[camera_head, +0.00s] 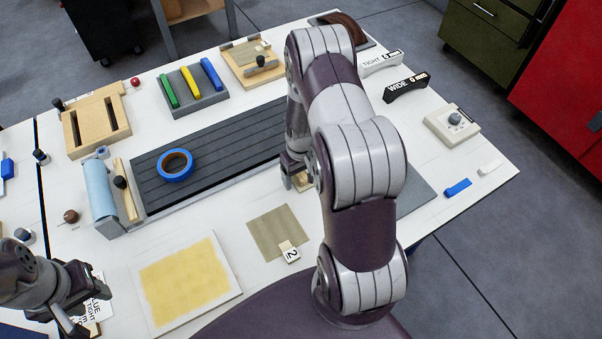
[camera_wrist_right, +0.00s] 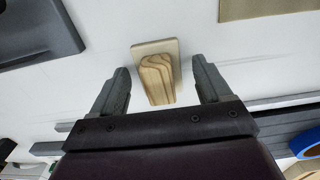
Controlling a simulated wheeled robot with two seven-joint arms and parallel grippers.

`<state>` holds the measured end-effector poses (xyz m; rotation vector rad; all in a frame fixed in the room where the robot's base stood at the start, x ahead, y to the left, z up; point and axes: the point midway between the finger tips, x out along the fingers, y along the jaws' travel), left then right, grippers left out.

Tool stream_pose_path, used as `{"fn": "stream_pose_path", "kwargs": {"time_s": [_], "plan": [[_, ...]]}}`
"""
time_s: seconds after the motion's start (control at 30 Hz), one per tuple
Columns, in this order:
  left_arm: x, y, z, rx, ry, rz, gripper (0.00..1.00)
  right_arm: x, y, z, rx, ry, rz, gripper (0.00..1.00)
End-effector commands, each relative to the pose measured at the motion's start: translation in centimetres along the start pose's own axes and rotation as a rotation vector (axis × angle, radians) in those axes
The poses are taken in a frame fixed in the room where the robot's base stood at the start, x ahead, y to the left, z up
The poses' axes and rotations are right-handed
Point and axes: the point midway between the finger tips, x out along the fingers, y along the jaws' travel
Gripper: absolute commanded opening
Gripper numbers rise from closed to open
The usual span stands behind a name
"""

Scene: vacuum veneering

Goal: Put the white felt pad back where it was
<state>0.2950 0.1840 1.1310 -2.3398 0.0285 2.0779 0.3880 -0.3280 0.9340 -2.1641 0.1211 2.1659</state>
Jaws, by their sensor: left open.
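In the right wrist view a pale, off-white flat pad (camera_wrist_right: 168,46) with a ridged wooden grip (camera_wrist_right: 157,80) lies on the white table. I take it for the felt pad, though its material is hard to tell. My right gripper (camera_wrist_right: 160,66) is open, with its fingers on either side of the grip and a gap at each side. In the head view a bit of wood (camera_head: 301,181) shows beside that gripper; my right arm hides most of the spot. My left gripper (camera_head: 86,297) is open and empty at the lower left, above a printed card.
A grey slatted bed (camera_head: 230,150) carries blue tape (camera_head: 175,165). A veneer square (camera_head: 268,232) with a tag and a yellow-coated board (camera_head: 186,283) lie in front. A white block (camera_head: 490,167) and blue block (camera_head: 458,187) lie at right.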

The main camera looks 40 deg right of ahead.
Motion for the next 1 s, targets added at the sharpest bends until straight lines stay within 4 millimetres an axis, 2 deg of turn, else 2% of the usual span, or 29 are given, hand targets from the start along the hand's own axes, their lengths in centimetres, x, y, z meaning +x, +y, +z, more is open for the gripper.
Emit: {"fn": "stream_pose_path", "kwargs": {"time_s": [0.17, 0.27, 0.33, 0.7, 0.83, 0.87, 0.93, 1.0], "plan": [[0.0, 0.0, 0.0, 0.000, 0.000, 0.000, 0.43, -0.1, 0.0, 0.0, 0.000, 0.000, 0.000, 0.78], [-0.4, 0.0, -0.1, 0.000, 0.000, 0.000, 0.43, -0.6, 0.0, 0.0, 0.000, 0.001, 0.000, 0.78], [0.1, 0.0, 0.0, 0.000, 0.000, 0.000, 0.43, -1.3, 0.0, -0.1, 0.000, 0.003, 0.001, 0.78], [2.1, 0.0, 0.2, 0.000, 0.000, 0.000, 0.43, -10.3, 0.0, -0.1, 0.000, 0.005, 0.002, 0.78], [2.2, 0.0, 0.3, 0.000, 0.000, 0.000, 0.43, -12.0, -0.1, 0.0, -0.002, 0.003, 0.001, 0.78], [2.2, 0.0, 0.3, 0.000, 0.000, 0.000, 0.43, -12.4, -0.6, 0.1, -0.006, 0.005, 0.001, 0.78], [2.2, 0.0, 0.3, 0.000, 0.000, 0.000, 0.43, -13.8, -3.0, 1.0, -0.029, 0.020, 0.004, 0.78], [2.2, 0.0, 0.2, 0.000, 0.000, 0.000, 0.43, -15.4, -6.5, 2.9, -0.063, 0.047, 0.006, 0.78]]}}
